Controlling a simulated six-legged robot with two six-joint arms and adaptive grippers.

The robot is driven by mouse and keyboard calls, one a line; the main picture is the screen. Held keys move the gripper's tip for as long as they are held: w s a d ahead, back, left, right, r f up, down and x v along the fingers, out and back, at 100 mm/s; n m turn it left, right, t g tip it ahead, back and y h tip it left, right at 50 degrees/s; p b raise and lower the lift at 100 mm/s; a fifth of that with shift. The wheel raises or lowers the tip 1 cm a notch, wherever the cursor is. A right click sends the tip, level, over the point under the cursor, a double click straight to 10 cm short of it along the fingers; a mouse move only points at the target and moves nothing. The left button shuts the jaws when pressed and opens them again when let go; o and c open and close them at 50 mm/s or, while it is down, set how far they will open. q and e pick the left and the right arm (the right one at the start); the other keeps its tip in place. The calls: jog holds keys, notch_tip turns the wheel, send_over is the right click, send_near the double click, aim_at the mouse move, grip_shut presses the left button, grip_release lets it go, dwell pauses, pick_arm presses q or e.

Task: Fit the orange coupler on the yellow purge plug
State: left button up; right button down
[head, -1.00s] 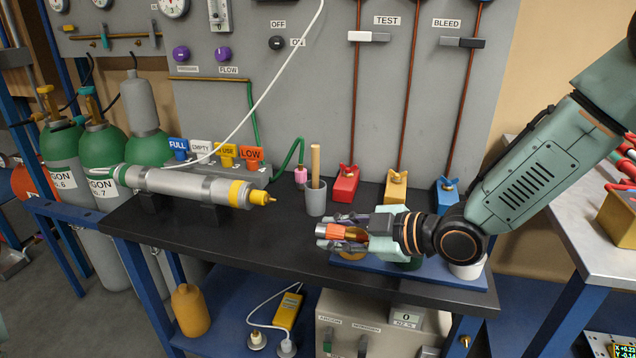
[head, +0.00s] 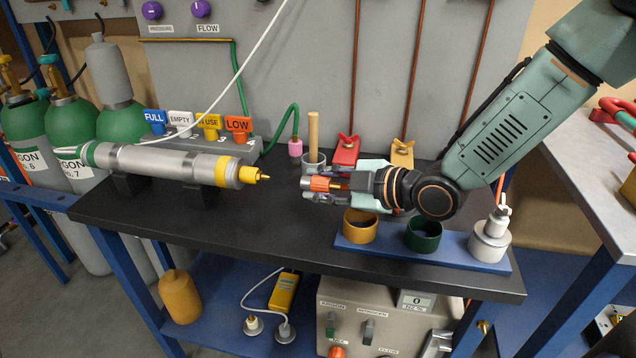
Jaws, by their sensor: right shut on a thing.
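The yellow purge plug (head: 248,175) is on the right end of a grey metal tube (head: 160,162) lying level on dark supports on the black bench. Its thin brass tip points right. My right gripper (head: 322,184) is shut on the orange coupler (head: 325,184), holding it above the bench, right of the plug tip. A clear gap lies between the coupler and the tip. The coupler's silvery end faces left toward the plug, at slightly lower height in the picture. Part of the coupler is hidden by the fingers. My left gripper is not in view.
A blue rack (head: 400,248) with an orange-brown cup (head: 360,225), a green cup (head: 424,234) and a white fitting stands at the bench's front right. A grey cup (head: 313,165) with a wooden stick stands behind the gripper. A white hose hangs across the view.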

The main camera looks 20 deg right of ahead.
aim_at(304, 181)
jog(key=shift+a, duration=0.15)
jog(key=shift+a+b, duration=0.3)
jog(key=shift+b, duration=0.25)
jog(key=shift+w+a+f+b, duration=0.1)
jog(key=shift+w+a+b, duration=0.55)
jog(key=shift+w+a, duration=0.45)
jog(key=shift+a, duration=0.2)
jog(key=shift+a+r, duration=0.15)
jog(key=shift+r, duration=0.05)
jog(key=shift+w+a+f, duration=0.1)
jog(key=shift+w, duration=0.1)
jog(key=shift+s+r, duration=0.2)
jog(key=shift+w+f, duration=0.15)
